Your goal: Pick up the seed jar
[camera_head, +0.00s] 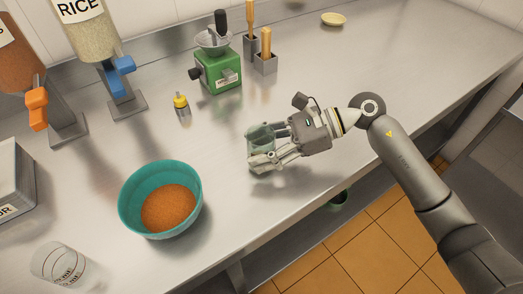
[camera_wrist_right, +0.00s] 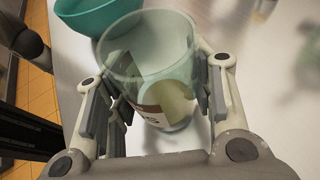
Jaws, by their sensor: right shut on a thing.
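My right gripper (camera_head: 260,147) reaches in over the steel counter from the right. It is shut on a clear, greenish glass jar, the seed jar (camera_head: 261,134). In the right wrist view the jar (camera_wrist_right: 150,52) stands between the two fingers, open at the top, with a pale label on its side showing only part of its lettering. Some pale contents or a reflection show through the glass; I cannot tell which. Whether the jar's base touches the counter is unclear. My left gripper is not in view.
A teal bowl (camera_head: 130,206) of orange grains stands left of the jar. A clear glass vessel (camera_head: 62,265) is at the lower left. A green grinder (camera_head: 218,70), a small yellow-topped bottle (camera_head: 181,106) and dispensers (camera_head: 121,75) stand behind. The counter right of the grinder is mostly clear.

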